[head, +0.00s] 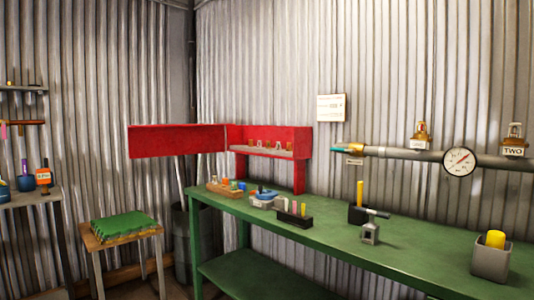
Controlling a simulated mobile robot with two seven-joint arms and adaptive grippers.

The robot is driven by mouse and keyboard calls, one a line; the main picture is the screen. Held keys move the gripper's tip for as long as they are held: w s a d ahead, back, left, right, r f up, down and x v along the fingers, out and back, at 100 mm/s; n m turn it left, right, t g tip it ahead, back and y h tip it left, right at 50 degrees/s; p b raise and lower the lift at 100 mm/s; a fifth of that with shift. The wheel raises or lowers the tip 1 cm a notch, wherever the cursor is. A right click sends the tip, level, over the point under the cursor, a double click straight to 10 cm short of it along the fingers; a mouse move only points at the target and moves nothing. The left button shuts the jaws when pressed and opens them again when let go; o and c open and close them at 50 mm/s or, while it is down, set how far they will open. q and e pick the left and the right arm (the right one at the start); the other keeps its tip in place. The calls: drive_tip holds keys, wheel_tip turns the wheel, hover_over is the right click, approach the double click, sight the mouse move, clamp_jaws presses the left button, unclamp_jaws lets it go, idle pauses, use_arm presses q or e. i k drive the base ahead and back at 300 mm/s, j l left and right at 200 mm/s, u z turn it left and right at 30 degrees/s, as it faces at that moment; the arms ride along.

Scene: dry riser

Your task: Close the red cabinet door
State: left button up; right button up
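The red cabinet (303,141) is fixed above the far left end of the green workbench. Its red door (177,141) stands wide open, swung out to the left from the cabinet's left side. A shelf inside the cabinet holds several small brass-coloured pieces (268,144). Neither of my grippers shows in the head view.
The green workbench (340,243) runs along the right wall with a caddy, small holders and a grey cup (491,260) on it. A stool with a green top (124,228) stands below the door. A pipe with a gauge (460,161) crosses the wall at right.

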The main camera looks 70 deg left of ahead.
sight(145, 141)
drive_tip(key=u, duration=2.3)
drive_tip(key=i+j, duration=0.3)
drive_tip(key=j, duration=0.15)
drive_tip(key=i+j, duration=0.55)
drive_tip(key=j, duration=0.3)
drive_tip(key=i+j, duration=0.3)
drive_tip(key=i+j+z, duration=0.1)
drive_tip(key=i+j, duration=0.2)
drive_tip(key=j, duration=0.25)
drive_tip(key=i+j, duration=0.25)
drive_tip(key=j, duration=0.2)
